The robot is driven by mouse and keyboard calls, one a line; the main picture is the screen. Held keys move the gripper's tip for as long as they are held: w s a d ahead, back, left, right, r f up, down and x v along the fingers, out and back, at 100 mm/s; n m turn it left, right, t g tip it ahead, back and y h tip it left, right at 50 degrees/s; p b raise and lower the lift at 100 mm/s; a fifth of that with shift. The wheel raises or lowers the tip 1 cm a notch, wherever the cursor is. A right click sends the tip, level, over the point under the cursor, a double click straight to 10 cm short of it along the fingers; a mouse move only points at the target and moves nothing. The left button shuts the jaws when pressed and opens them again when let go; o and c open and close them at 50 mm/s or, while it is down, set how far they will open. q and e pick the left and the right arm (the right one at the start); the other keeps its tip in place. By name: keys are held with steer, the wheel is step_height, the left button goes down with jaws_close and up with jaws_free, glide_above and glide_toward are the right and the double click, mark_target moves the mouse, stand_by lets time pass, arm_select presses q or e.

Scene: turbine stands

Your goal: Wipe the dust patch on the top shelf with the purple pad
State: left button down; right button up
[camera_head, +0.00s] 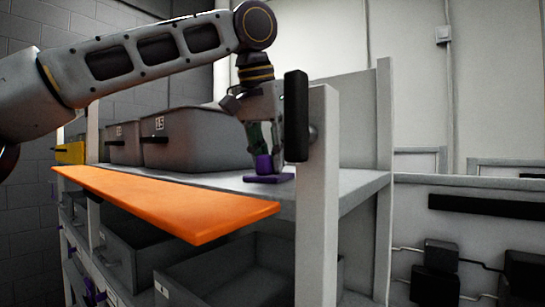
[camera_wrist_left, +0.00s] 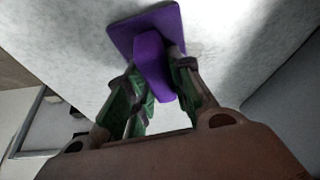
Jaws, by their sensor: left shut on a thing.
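The purple pad (camera_head: 268,178) is on the grey top shelf (camera_head: 225,181), near its right end. In the left wrist view the pad (camera_wrist_left: 172,28) shows as a flat square plate with a raised block grip. My left gripper (camera_head: 262,152) points down over it and is shut on the grip; its green-lined fingers (camera_wrist_left: 158,85) sit on both sides of the block. The plate appears to touch the shelf surface. Faint speckled marks show on the shelf in the wrist view, but I cannot tell a clear dust patch. My right gripper is not in view.
Grey bins (camera_head: 195,140) stand on the shelf to the left, with a yellow bin (camera_head: 70,152) farther left. An orange board (camera_head: 170,200) runs along the front edge. A white post (camera_head: 317,210) with a black handle (camera_head: 296,115) stands close right of my gripper.

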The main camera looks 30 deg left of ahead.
arm_select(q)
steer(key=shift+w+a+r, duration=0.1)
steer(key=shift+w+a, duration=0.1)
steer(key=shift+a, duration=1.55)
steer(key=shift+a, duration=0.15)
steer(key=shift+w+a, duration=0.1)
steer(key=shift+a, duration=1.6)
steer(key=shift+a, duration=0.15)
steer(key=shift+w+a, duration=0.2)
steer(key=shift+a, duration=1.6)
steer(key=shift+w, duration=0.1)
steer(key=shift+w+d, duration=0.2)
steer(key=shift+w, duration=1)
